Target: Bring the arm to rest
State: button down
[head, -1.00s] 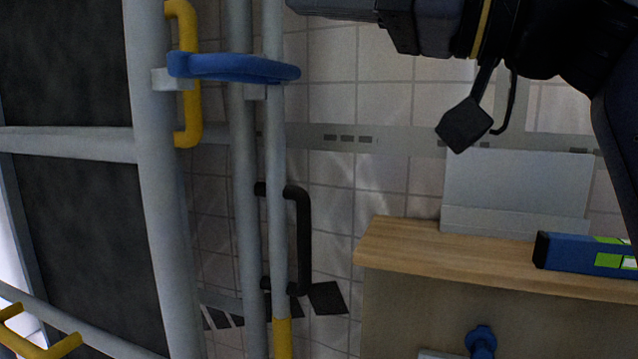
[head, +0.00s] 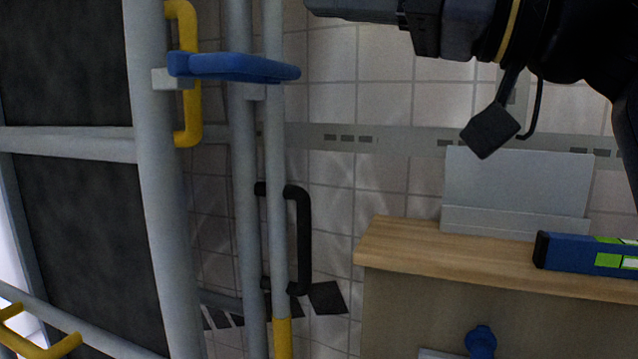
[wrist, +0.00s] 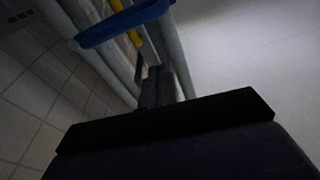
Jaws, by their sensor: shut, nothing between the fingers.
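My gripper (wrist: 160,82) shows in the wrist view as dark fingers beyond a broad black edge. The fingers are together with nothing held. In the head view my arm reaches in from the upper right, and its front end is at the top edge, right of the blue ring-like part (head: 232,68). That blue part is fixed on the grey upright posts. It also shows in the wrist view (wrist: 118,24), ahead of the fingers. My arm looks clear of it in the head view; the exact gap cannot be told.
A grey-framed dark panel (head: 75,75) with yellow handles (head: 190,70) stands at left. A black handle (head: 304,240) is on the rail. At right, a wooden-topped counter (head: 400,245) bears a grey plate (head: 515,185) and a blue spirit level (head: 585,254). A tiled wall is behind.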

jog(key=w+a+f+b, duration=0.2)
jog(key=a+f+b, duration=0.1)
jog(key=a, duration=0.3)
jog(key=shift+w, duration=0.2)
dwell(0.5)
jog(key=shift+f, duration=0.2)
